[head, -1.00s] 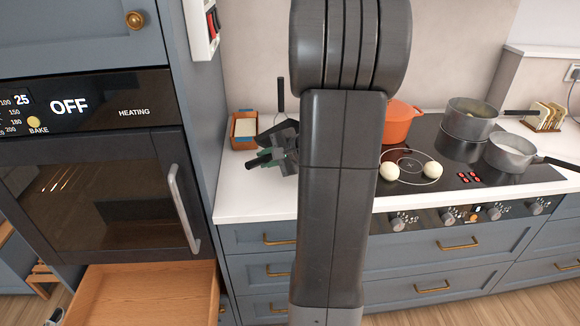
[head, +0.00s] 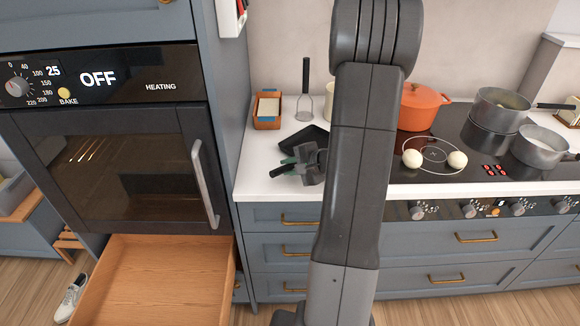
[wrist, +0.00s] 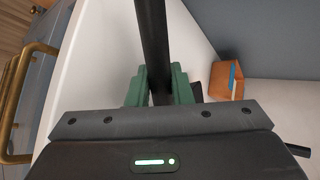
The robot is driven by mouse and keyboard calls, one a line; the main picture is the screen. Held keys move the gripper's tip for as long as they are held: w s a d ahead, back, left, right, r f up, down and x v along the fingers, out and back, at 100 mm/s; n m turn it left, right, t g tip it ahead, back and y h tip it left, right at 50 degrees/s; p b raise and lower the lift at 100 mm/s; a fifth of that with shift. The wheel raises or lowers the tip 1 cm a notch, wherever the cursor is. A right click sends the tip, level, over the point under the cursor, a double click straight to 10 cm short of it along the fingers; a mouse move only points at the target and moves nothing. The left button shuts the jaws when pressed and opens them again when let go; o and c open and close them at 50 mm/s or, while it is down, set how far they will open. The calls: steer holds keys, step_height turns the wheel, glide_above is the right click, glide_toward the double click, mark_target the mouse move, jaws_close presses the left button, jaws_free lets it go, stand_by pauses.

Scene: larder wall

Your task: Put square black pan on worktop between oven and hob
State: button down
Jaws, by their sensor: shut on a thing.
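The square black pan (head: 304,139) is above or on the white worktop (head: 255,178) between the oven (head: 125,200) and the hob (head: 405,172). It looks roughly level; I cannot tell whether its base touches the worktop. My gripper (head: 288,163) is shut on the pan's black handle (head: 279,172), whose end sticks out to the left. In the wrist view the dark handle (wrist: 152,35) runs between the green fingertips (wrist: 160,88). My arm hides part of the worktop and the hob's left end.
Behind the pan stand an orange-brown box (head: 267,112) and a masher (head: 305,95). An orange pot (head: 420,107), two pale round items (head: 411,159) and grey saucepans (head: 497,108) are on the hob. A wooden drawer (head: 155,285) is open below the oven.

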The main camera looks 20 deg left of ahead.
steer(key=c, duration=1.6)
jaws_free()
steer(key=b+v, duration=0.1)
steer(key=v, duration=1.1)
